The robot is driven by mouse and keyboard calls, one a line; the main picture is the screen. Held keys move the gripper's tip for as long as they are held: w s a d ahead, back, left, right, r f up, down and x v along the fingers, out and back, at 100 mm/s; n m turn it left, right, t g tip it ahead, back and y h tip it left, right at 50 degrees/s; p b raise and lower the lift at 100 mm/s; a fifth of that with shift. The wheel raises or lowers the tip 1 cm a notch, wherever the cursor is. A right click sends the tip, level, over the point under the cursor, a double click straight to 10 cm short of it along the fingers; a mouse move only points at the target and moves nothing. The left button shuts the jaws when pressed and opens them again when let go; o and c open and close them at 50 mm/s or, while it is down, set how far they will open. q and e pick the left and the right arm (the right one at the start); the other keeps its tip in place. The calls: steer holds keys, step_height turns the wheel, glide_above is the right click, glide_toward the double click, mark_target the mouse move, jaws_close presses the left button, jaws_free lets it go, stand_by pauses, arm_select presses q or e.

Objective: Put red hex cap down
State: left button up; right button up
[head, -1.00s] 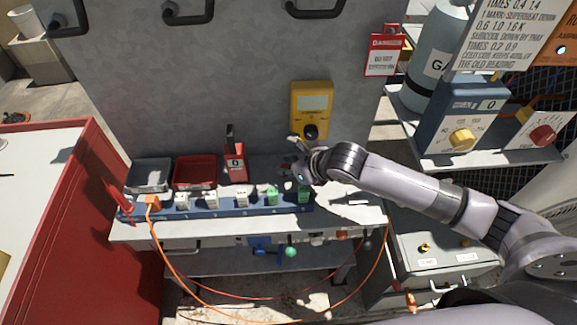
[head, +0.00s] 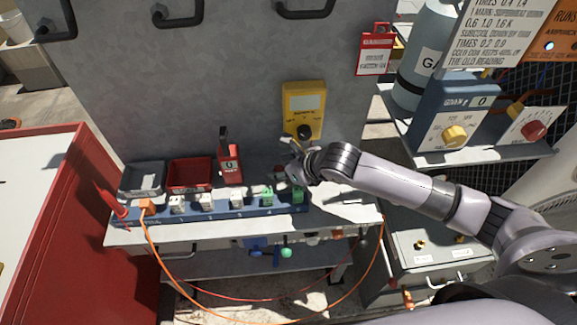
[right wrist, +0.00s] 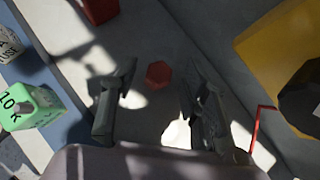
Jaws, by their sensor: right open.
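The red hex cap (right wrist: 158,74) lies on the grey shelf top in the right wrist view. It sits between the spread fingertips of my right gripper, with a gap on both sides. My right gripper (head: 286,170) is open and low over the shelf (head: 345,207), in front of the yellow meter. In the head view the gripper mostly hides the cap. My left gripper is not in view.
A blue strip (head: 225,212) with several white and green blocks runs along the shelf front. A yellow meter (head: 304,98) stands behind the gripper. A red tray (head: 190,174), grey tray (head: 141,179) and red device (head: 229,168) stand left.

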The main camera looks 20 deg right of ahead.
steer(key=v, duration=1.2)
